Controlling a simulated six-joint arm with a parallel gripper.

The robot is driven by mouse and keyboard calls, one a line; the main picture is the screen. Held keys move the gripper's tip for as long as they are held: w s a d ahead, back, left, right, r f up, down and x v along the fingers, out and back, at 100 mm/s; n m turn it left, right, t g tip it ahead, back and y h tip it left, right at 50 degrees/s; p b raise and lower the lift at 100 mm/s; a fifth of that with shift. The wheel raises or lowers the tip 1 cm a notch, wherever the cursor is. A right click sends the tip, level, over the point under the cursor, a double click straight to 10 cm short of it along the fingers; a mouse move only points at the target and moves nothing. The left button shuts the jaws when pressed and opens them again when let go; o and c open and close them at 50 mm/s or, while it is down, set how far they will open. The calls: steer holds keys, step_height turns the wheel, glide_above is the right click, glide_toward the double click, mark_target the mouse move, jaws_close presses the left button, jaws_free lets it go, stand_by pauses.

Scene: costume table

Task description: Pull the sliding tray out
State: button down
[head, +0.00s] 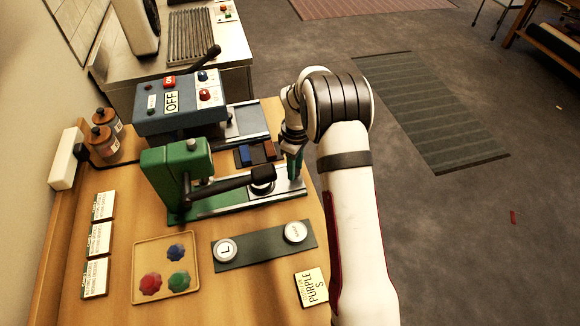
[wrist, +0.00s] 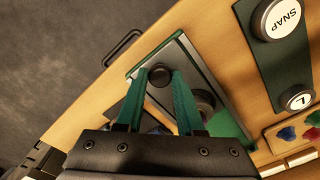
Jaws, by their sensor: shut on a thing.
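The sliding tray (head: 232,203) is a flat grey metal plate on the green press (head: 180,172), reaching right toward the table's front edge. It also shows in the wrist view (wrist: 198,72) as a grey plate with a green border. A round black knob (wrist: 160,75) stands near its outer end. My gripper (head: 293,172) points down over that end. In the wrist view, the green fingers of my gripper (wrist: 159,80) are shut on the knob, one on each side. The press's black lever (head: 215,187) reaches over the tray. My fingers and palm hide part of the tray.
A blue machine (head: 180,103) marked OFF stands behind the press. A block with blue and brown pieces (head: 255,153) lies between them. A dark strip with round L and SNAP buttons (head: 262,247) and a gem tray (head: 190,240) lie in front. A handle (wrist: 122,47) is by the table edge.

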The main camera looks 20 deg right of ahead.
steer(key=shift+w+d+r, duration=0.1)
steer(key=shift+d, duration=0.25)
steer(key=c, duration=0.8)
jaws_free()
steer(key=shift+o, duration=1.4)
steer(key=shift+a, duration=0.1)
step_height(320, 180, up, 16)
